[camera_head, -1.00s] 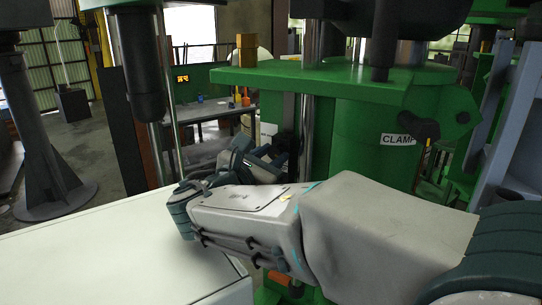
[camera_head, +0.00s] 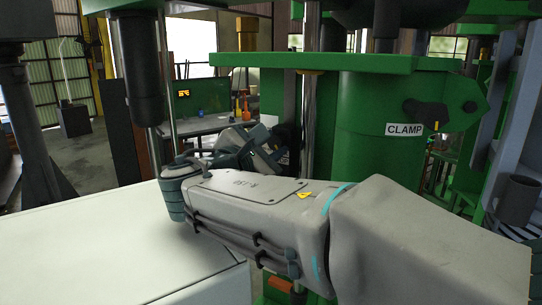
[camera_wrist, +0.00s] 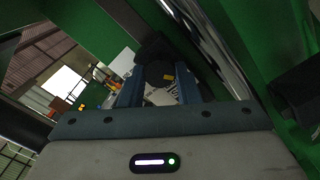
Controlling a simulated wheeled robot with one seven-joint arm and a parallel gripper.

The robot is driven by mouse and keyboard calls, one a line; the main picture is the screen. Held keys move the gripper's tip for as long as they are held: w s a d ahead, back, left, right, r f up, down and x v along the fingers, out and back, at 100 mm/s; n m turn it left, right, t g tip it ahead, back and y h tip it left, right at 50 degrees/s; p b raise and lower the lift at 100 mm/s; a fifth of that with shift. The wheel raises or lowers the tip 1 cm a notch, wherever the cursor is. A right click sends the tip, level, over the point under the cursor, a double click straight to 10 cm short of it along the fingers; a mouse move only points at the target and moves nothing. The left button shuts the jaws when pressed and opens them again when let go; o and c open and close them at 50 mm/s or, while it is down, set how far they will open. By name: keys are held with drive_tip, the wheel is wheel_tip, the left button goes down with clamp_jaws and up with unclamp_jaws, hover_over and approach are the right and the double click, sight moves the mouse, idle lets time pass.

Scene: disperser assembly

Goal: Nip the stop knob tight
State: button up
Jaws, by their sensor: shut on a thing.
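My gripper (camera_head: 262,152) is beside the bright steel column of the green machine, below its green top plate, in the head view. In the wrist view its two blue fingers (camera_wrist: 158,88) stand on either side of a dark knob (camera_wrist: 155,72), which I take to be the stop knob. The fingers are shut on it. A small yellow mark and a pale lettered surface show between the fingers. The knob's far side and its mounting are hidden. In the head view my gripper and the dark parts around it hide the knob.
The green machine body with the CLAMP label (camera_head: 405,129) and a black clamp knob (camera_head: 418,115) stands to the right. A steel column (camera_wrist: 205,40) runs close beside the fingers. A white surface (camera_head: 95,245) lies at lower left. A workbench (camera_head: 205,125) stands behind.

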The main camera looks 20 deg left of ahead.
drive_tip(key=o, duration=1)
drive_tip(key=shift+c, duration=0.2)
drive_tip(key=b+v, duration=0.2)
drive_tip(key=v, duration=1.2)
drive_tip(key=shift+w+r, duration=0.1)
